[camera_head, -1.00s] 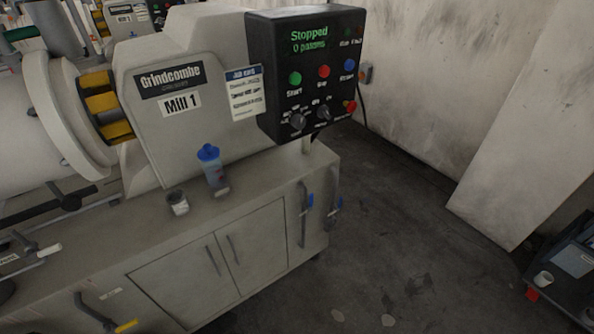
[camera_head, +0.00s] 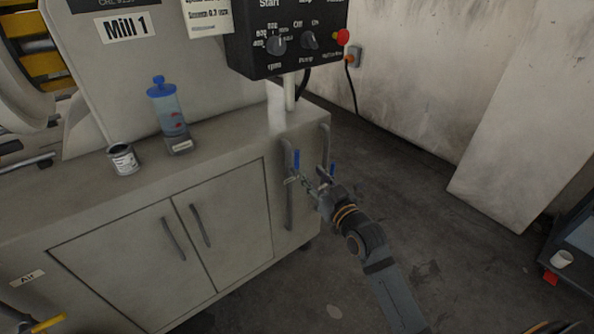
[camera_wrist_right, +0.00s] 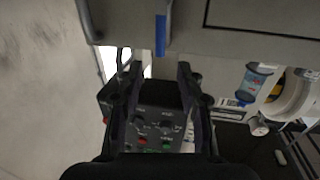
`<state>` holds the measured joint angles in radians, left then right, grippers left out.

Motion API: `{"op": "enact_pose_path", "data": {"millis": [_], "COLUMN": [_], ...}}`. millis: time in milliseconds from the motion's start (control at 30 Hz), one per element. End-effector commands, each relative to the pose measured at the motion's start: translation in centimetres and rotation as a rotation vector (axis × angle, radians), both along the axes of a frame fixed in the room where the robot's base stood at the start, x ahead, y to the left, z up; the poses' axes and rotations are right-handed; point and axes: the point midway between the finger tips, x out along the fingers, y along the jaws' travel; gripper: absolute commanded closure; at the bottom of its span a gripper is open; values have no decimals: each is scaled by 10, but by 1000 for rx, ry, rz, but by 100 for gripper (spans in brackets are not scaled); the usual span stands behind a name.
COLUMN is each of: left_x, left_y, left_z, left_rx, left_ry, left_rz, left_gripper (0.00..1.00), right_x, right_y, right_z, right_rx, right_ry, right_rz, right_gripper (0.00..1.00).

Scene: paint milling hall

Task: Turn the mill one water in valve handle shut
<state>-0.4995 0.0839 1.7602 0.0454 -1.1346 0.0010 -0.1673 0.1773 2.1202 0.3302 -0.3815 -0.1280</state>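Two valves with upright blue handles sit on vertical pipes at the right end of the Mill 1 cabinet. In the head view one blue handle (camera_head: 296,160) is on the nearer pipe and another blue handle (camera_head: 331,171) is on the pipe behind. Their tags are too small to read, so I cannot tell which is water in. My right gripper (camera_head: 313,187) is just below the handles. In the right wrist view its fingers (camera_wrist_right: 158,72) are apart and empty, with one blue handle (camera_wrist_right: 161,35) beyond the tips. My left gripper is not in view.
A can (camera_head: 123,160) and a blue-capped bottle (camera_head: 168,118) stand on the cabinet top (camera_head: 225,140). The black control box (camera_head: 290,45) overhangs the valves. A dark cart (camera_head: 575,255) stands at the right. The floor between is clear.

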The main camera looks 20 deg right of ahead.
Motion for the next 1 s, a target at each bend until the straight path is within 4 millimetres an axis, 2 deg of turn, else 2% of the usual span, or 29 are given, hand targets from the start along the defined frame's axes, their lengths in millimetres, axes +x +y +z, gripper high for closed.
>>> {"op": "enact_pose_path", "data": {"millis": [133, 233, 500, 633, 800, 1000], "left_x": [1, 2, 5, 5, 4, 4], "left_y": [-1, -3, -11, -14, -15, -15], "left_z": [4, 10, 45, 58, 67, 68], "left_rx": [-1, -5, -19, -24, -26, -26], "left_ry": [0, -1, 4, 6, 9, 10], "left_rz": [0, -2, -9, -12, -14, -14], "left_gripper": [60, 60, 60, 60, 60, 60], "right_x": [2, 14, 71, 91, 103, 104], "right_y": [1, 2, 11, 14, 16, 16], "right_z": [5, 4, 3, 3, 4, 4], "right_rx": [0, 2, 1, 1, 0, 0], "right_ry": [-7, -9, -8, -5, -5, -4], "right_rz": [1, -1, 0, 0, 0, 0], "right_gripper": [63, 63, 63, 63, 63, 63]}}
